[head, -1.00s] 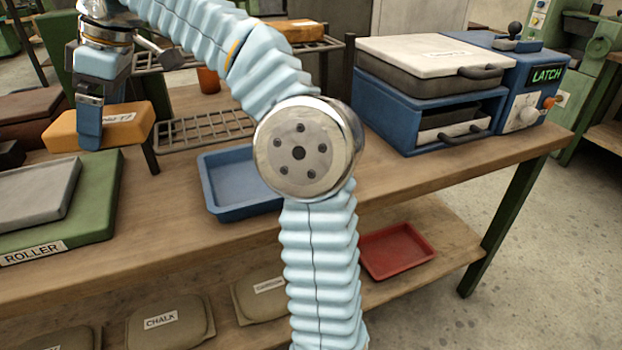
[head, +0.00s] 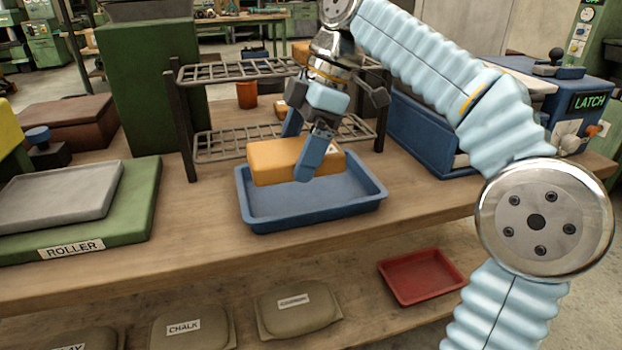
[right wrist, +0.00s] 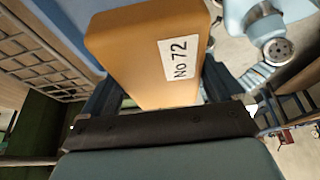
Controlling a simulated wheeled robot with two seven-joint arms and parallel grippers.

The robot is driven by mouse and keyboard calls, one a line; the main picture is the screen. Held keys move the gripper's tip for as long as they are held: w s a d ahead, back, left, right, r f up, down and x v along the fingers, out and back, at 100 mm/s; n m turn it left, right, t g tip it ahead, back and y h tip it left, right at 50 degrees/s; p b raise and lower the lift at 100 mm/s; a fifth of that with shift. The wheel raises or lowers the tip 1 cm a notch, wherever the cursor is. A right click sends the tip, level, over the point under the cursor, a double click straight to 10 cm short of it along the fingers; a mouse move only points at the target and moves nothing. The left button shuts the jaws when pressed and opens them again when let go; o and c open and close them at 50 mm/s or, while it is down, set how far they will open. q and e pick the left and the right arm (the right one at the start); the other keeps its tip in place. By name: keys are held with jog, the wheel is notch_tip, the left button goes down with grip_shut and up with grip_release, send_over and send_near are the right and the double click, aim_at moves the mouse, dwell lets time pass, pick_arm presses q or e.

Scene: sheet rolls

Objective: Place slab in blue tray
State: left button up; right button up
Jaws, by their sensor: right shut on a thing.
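The slab (head: 272,162) is an orange-tan block. In the right wrist view the slab (right wrist: 140,45) carries a label reading "No 72". My right gripper (head: 300,160) is shut on it, with a finger on each side. It holds the slab over the blue tray (head: 345,207) on the bench. The slab covers the back left part of the tray; whether it touches the tray floor I cannot tell. A strip of the blue tray (right wrist: 65,30) seems to show in the right wrist view. My left gripper is not in view.
The green roller board (head: 140,200) with a grey plate (head: 60,195) is at left. The blue latch press (head: 420,130) is at right. A red tray (head: 420,276) sits on the lower shelf.

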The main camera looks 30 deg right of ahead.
send_over(302, 195)
jog(key=s, duration=0.1)
jog(key=f, duration=0.5)
jog(key=shift+s+d, duration=0.15)
jog(key=shift+d, duration=0.15)
jog(key=f, duration=0.2)
jog(key=w+d+f+b, duration=0.1)
jog(key=f, duration=0.1)
jog(key=shift+f, duration=0.3)
jog(key=shift+f, duration=0.1)
jog(key=o, duration=1)
jog(key=shift+r, duration=0.35)
jog(key=p+v, duration=0.3)
jog(key=v, duration=0.8)
jog(key=shift+r, duration=0.2)
